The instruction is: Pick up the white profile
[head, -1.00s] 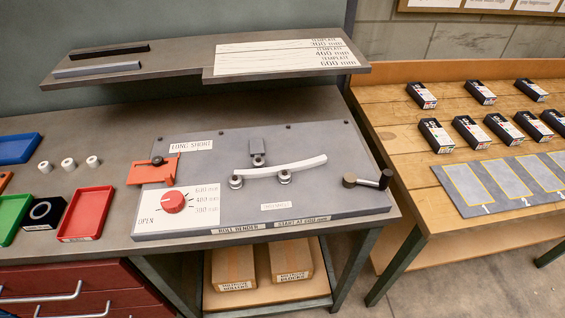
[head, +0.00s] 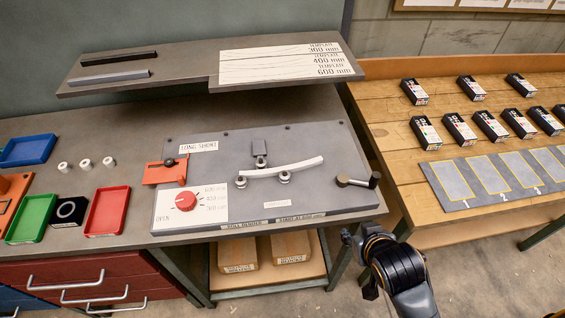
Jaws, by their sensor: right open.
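The white profile (head: 281,168) is a slightly curved bar. It lies across the rollers of the roll bender (head: 318,205) on the grey bench, with its right end a little higher in the picture. My right gripper (head: 358,240) is in the head view at the lower right, in front of the bench edge and apart from the profile. It is open and empty. My left gripper is not in view.
A shelf (head: 190,88) with a black and a grey bar overhangs the back of the bench. The bender's crank (head: 357,182) stands right of the profile, and a red knob (head: 187,200) is at left. A wooden table (head: 385,115) with several black boxes stands at right.

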